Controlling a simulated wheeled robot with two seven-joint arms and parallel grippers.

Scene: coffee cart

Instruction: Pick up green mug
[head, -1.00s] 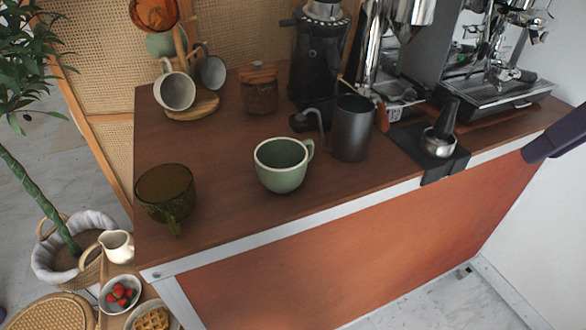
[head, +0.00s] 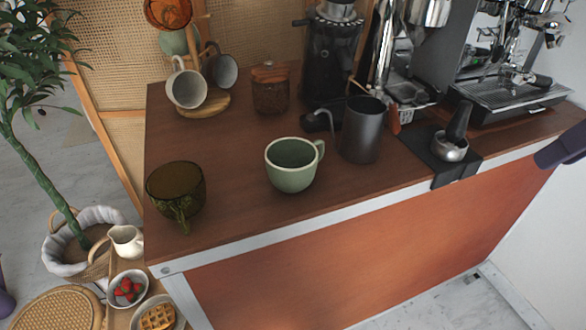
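The light green mug (head: 291,172) stands upright and looks empty on the brown counter (head: 240,213), near its front edge. Its handle points right. A dark olive-green glass mug (head: 174,188) stands to its left, with its handle toward the front. The dark purple end of my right arm, with the gripper (head: 548,157), shows at the right edge by the counter's front right side, far from both mugs. Its fingers cannot be made out. My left gripper is not in view.
A dark grey pitcher (head: 362,130) stands close to the right of the light green mug. Behind are a mug tree (head: 204,104), a lidded jar (head: 270,90) and a grinder (head: 331,60). A tamper (head: 457,125) and espresso machine (head: 507,98) are right. Bare counter lies between the two green mugs.

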